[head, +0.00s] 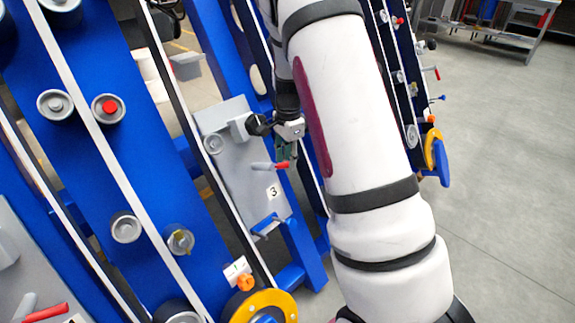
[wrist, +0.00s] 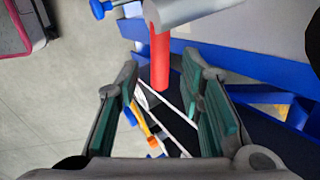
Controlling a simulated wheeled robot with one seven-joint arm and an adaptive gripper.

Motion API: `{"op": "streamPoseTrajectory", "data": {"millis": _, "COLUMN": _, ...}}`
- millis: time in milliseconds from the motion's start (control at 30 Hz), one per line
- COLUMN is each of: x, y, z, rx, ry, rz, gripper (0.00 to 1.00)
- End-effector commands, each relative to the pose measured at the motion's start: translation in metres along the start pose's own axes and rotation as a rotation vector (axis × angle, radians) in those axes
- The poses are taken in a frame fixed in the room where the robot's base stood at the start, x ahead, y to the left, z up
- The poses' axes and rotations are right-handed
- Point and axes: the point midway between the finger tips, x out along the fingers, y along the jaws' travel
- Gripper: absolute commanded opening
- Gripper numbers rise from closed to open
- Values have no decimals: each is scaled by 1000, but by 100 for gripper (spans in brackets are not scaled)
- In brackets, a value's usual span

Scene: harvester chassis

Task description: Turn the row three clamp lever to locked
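The row three clamp lever has a red handle (head: 275,165) on a grey plate (head: 238,170) marked "3" in the head view. In the wrist view the red handle (wrist: 160,58) hangs from a grey pivot piece (wrist: 185,10), its lower end level with the gap between my fingers. My gripper (wrist: 162,72) is open, its green-padded fingers to the left and right of the handle with a visible gap on both sides. In the head view my gripper (head: 285,150) is just above the red handle, partly hidden by my arm.
A blue handle (head: 265,222) sits lower on the same plate. Blue chassis beams with rollers (head: 125,228) fill the left. An orange-yellow wheel (head: 262,306) is at the bottom. Open grey floor (head: 510,150) lies at the right.

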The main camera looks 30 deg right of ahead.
Motion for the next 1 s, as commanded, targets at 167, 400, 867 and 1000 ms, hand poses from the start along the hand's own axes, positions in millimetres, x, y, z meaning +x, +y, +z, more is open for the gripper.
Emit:
{"op": "streamPoseTrajectory", "data": {"millis": 167, "x": 11, "y": 0, "z": 0, "rx": 0, "ry": 1, "rz": 0, "gripper": 35}}
{"op": "streamPoseTrajectory", "data": {"millis": 400, "x": 11, "y": 0, "z": 0, "rx": 0, "ry": 1, "rz": 0, "gripper": 35}}
{"op": "streamPoseTrajectory", "data": {"millis": 867, "x": 11, "y": 0, "z": 0, "rx": 1, "ry": -1, "rz": 1, "gripper": 0}}
{"op": "streamPoseTrajectory", "data": {"millis": 1000, "x": 11, "y": 0, "z": 5, "rx": 6, "ry": -18, "rz": 5, "gripper": 0}}
